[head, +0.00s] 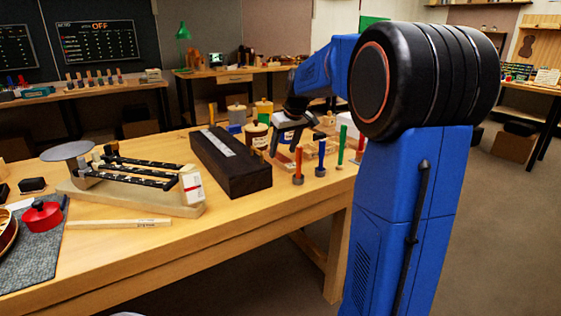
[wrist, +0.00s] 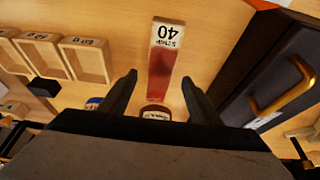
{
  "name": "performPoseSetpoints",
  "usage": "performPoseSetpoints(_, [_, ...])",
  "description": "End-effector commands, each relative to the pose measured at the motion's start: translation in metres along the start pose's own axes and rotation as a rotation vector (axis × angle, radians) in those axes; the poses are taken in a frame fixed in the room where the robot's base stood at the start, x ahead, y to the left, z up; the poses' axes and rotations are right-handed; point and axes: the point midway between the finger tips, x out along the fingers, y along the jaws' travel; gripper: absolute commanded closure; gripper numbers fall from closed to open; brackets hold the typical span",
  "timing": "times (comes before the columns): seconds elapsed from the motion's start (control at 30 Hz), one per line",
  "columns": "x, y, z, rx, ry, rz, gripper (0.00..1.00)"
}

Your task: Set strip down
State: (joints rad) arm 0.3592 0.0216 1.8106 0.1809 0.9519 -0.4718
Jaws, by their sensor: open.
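In the wrist view a narrow strip (wrist: 161,72) with a reddish-brown face and a pale end label reading "STRIP 40", upside down, lies on the wooden bench. My gripper (wrist: 160,78) is open, with one finger on each side of the strip in the picture and a visible gap to both. Whether the fingers are at the strip's height I cannot tell. In the head view my gripper (head: 285,140) is over the bench's right part, among jars and coloured handles. The strip cannot be made out there.
In the wrist view, small labelled wooden trays (wrist: 84,60) lie left and a dark box with a brass handle (wrist: 298,88) stands right. In the head view, a long dark block (head: 232,170) and a pale labelled stick (head: 118,223) lie left of my gripper. The front edge is fairly clear.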

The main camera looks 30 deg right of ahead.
Motion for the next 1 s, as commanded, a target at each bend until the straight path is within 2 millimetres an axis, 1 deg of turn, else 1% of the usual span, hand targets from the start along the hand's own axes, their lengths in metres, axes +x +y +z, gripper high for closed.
performPoseSetpoints(0.03, [0.009,0.0,0.0,0.0,-0.003,-0.001,0.43])
performPoseSetpoints(0.1, [0.018,0.0,-0.001,0.0,-0.003,-0.001,0.43])
performPoseSetpoints(0.2, [0.028,0.0,-0.001,0.0,0.0,0.0,0.43])
performPoseSetpoints(0.3, [0.032,0.0,-0.001,0.0,0.0,0.0,0.43])
performPoseSetpoints(0.47, [0.032,0.0,-0.001,0.0,0.0,0.0,0.43])
performPoseSetpoints(0.5, [0.032,0.0,-0.001,0.0,0.0,0.0,0.53])
performPoseSetpoints(0.57, [0.032,0.0,-0.001,0.0,0.0,0.0,0.67])
performPoseSetpoints(0.6, [0.032,0.0,-0.001,0.0,0.0,0.0,0.76])
performPoseSetpoints(0.67, [0.032,0.0,-0.001,0.0,0.0,0.0,0.89])
performPoseSetpoints(0.73, [0.032,0.0,-0.001,0.0,0.001,0.0,0.89])
performPoseSetpoints(0.77, [0.032,0.0,-0.001,0.0,0.001,0.0,0.93])
performPoseSetpoints(0.93, [0.03,0.0,-0.002,0.0,0.001,0.0,0.93])
performPoseSetpoints(1.0, [0.027,0.0,-0.003,0.0,0.002,0.001,0.93])
